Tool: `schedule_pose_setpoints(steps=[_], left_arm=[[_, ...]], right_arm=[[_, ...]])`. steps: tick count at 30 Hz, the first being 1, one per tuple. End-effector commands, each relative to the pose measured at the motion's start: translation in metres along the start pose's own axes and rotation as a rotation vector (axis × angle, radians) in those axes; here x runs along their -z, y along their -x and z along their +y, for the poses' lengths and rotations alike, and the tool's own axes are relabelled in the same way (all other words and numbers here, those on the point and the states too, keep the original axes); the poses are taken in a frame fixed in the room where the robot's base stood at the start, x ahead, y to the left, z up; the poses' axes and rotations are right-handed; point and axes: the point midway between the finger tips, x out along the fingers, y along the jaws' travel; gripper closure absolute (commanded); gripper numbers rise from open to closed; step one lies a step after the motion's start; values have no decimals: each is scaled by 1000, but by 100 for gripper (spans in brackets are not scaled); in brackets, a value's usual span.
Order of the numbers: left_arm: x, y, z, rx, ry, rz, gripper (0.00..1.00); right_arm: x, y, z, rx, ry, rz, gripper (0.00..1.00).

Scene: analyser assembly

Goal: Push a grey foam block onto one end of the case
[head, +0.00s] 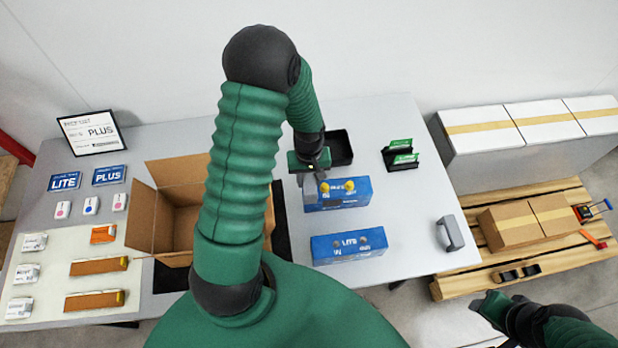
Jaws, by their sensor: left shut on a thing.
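A blue case (352,198) with yellow caps on top lies on the table under my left gripper. A second blue case (349,248), marked LITE, lies nearer me. My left gripper (314,171) is shut on a small grey foam block (309,189) at the left end of the upper case. I cannot tell whether this block touches the case or is seated on it. Another grey foam block (450,233), with a notched shape, stands at the right of the table. My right gripper (485,303) is low at the right, off the table; its jaw state is unclear.
An open cardboard box (147,217) stands left of the cases, partly behind my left arm. A black tray (340,148) and a black holder with green cards (402,155) are behind the cases. A pallet (465,285) with cartons is at right.

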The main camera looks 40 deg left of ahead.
Motion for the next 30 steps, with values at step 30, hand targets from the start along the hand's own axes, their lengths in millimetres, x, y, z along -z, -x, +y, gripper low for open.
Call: schedule_pose_setpoints(steps=[30], left_arm=[[0, -12, 0, 0, 0, 0, 100]], right_arm=[[-2, -8, 0, 0, 0, 0, 57]])
